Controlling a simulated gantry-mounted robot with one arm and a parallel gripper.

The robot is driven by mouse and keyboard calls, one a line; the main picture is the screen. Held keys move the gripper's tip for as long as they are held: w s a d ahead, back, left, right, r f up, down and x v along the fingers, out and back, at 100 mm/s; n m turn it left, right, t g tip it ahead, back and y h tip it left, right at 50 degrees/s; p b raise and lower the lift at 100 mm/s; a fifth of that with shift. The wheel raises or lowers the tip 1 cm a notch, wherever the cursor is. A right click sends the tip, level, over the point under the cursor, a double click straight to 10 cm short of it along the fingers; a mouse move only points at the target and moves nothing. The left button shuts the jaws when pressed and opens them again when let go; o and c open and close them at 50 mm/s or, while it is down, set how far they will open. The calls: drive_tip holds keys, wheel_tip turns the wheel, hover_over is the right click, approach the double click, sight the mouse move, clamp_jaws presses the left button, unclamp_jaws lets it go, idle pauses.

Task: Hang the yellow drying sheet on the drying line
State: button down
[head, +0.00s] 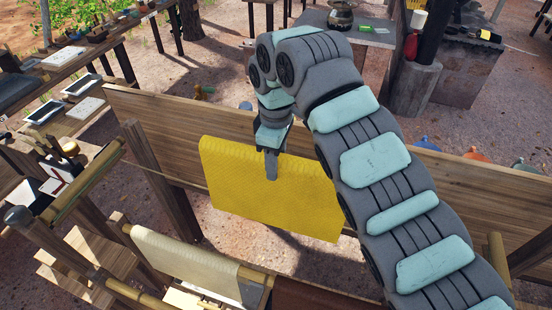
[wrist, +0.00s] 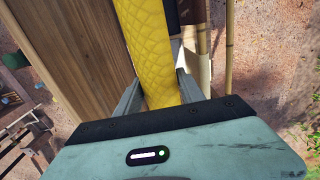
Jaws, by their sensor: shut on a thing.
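The yellow drying sheet (head: 235,192) is a textured rectangle in the middle of the head view. My gripper (head: 271,168) points down and is shut on the sheet near the middle of its upper part. In the wrist view the yellow sheet (wrist: 147,45) runs between my two fingers (wrist: 158,92) and away from them. A thin line (head: 160,175), which looks like the drying line, stretches from the left post and passes out of sight at the sheet. I cannot tell whether the sheet touches or rests on it.
A long wooden board (head: 440,190) stands behind the sheet, with a wooden post (head: 160,180) at left. A cream sheet (head: 185,258) lies over a bamboo pole in front. A dark brown piece (head: 310,296) is beside it. Benches with tools stand at far left.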

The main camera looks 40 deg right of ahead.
wheel_tip(320, 180, down, 21)
drive_tip(key=b, duration=1.7)
drive_tip(key=shift+f+b, duration=0.25)
drive_tip(key=shift+b, duration=0.05)
drive_tip(key=c, duration=0.6)
unclamp_jaws()
drive_tip(key=shift+c, duration=0.2)
